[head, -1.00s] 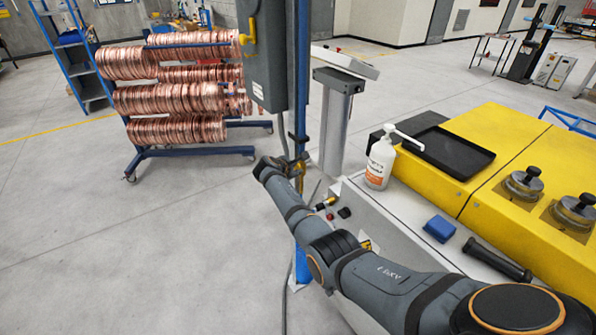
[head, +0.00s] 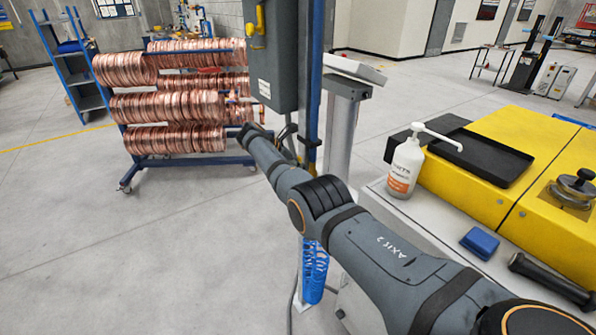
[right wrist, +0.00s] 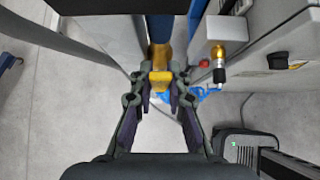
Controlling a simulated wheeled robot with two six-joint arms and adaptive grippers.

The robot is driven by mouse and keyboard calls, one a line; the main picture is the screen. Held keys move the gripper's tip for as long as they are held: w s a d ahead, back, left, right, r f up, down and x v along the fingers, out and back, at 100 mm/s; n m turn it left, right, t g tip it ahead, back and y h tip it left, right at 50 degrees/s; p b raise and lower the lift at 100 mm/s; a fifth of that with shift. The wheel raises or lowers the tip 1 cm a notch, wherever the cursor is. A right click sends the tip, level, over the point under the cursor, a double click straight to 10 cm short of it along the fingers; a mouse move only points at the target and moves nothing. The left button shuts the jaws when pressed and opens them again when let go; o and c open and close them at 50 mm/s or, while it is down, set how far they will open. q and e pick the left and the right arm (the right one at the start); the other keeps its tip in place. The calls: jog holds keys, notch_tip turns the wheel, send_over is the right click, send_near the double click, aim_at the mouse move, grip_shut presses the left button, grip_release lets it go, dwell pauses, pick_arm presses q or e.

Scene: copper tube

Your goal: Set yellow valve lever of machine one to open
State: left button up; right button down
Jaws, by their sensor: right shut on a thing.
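The yellow valve lever (right wrist: 160,77) shows in the right wrist view as a short yellow piece between the fingertips. It sits in front of a brass-coloured part on a blue post. My right gripper (right wrist: 161,88) is shut on this lever. In the head view my right gripper (head: 290,137) is at the blue post (head: 311,100), below the grey cabinet, and is small and partly hidden by my own arm. I cannot tell the lever's exact angle. My left gripper is in no view.
A grey cabinet (head: 272,60) with a yellow handle (head: 256,20) hangs above the gripper. A rack of copper coils (head: 165,105) stands behind left. The yellow machine (head: 480,190), a pump bottle (head: 405,168) and a blue block (head: 480,243) are at right. The left floor is clear.

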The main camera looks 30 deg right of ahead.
jog(key=shift+f, duration=0.1)
dwell(0.3)
jog(key=c, duration=1.3)
grip_release()
jog(key=shift+w, duration=0.1)
jog(key=v, duration=1.2)
jog(key=shift+w, duration=0.1)
